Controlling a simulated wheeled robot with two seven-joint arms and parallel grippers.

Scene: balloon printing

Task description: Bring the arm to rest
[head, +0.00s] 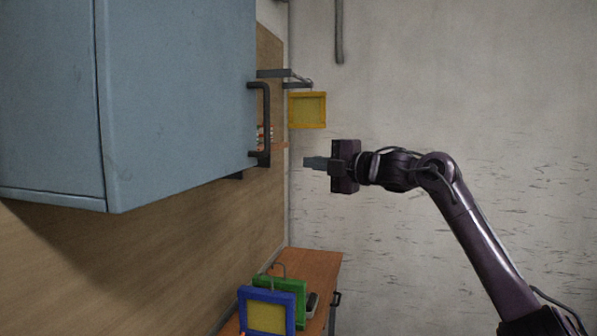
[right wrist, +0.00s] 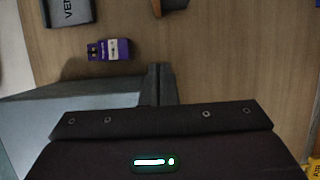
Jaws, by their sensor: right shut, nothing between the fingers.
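My right gripper (head: 316,162) is in the middle of the head view, its arm coming in from the lower right. Its fingers are together with nothing between them, and they point left towards the cabinet handle, apart from it. In the right wrist view the closed fingertips (right wrist: 158,84) show above the dark gripper body, over a wooden surface. My left gripper is not in view.
A blue-grey cabinet (head: 180,90) with a dark handle (head: 266,125) fills the upper left. A yellow frame (head: 308,110) hangs above my gripper. Blue (head: 267,312) and green (head: 290,290) frames stand on a wooden desk (head: 318,266). A purple box (right wrist: 109,50) shows in the wrist view.

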